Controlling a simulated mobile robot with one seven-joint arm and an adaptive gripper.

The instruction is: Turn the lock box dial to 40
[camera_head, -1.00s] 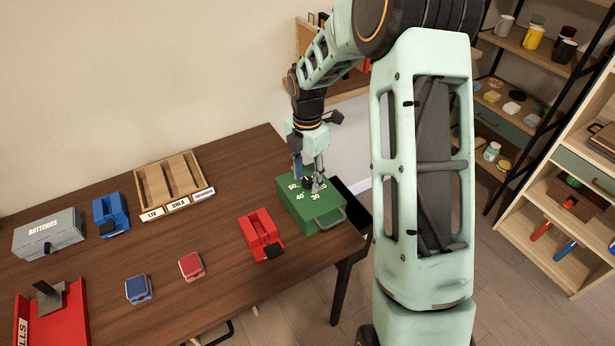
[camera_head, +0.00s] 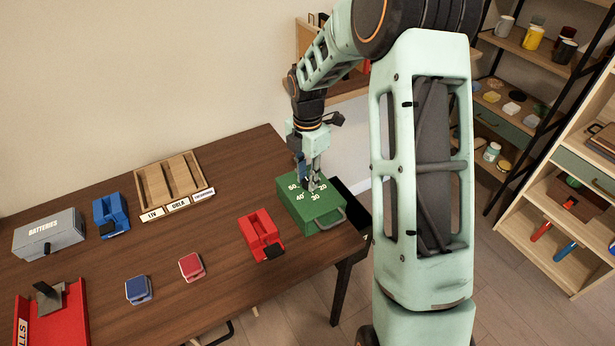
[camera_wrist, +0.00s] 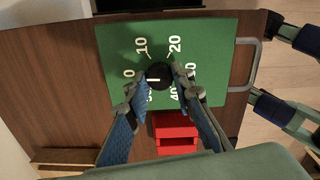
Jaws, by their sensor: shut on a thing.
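The green lock box (camera_head: 297,212) stands at the right end of the table, its handle toward the lower right. White numbers ring the dial on its top; 20, 30, 40 and 50 show in the head view. In the wrist view the box (camera_wrist: 220,60) shows the black round dial (camera_wrist: 158,72) with a short white mark on it; which number it points at is unclear. My gripper (camera_head: 310,186) reaches down onto the dial. In the wrist view my gripper's fingers (camera_wrist: 159,76) are closed against both sides of the dial and partly cover the lower numbers.
A red holder (camera_head: 262,236) stands close to the left of the box. A blue holder (camera_head: 110,215), a grey batteries box (camera_head: 48,236), a labelled wooden tray (camera_head: 153,190) and small blue (camera_head: 138,290) and red (camera_head: 191,267) items lie farther left. Shelves stand at the right.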

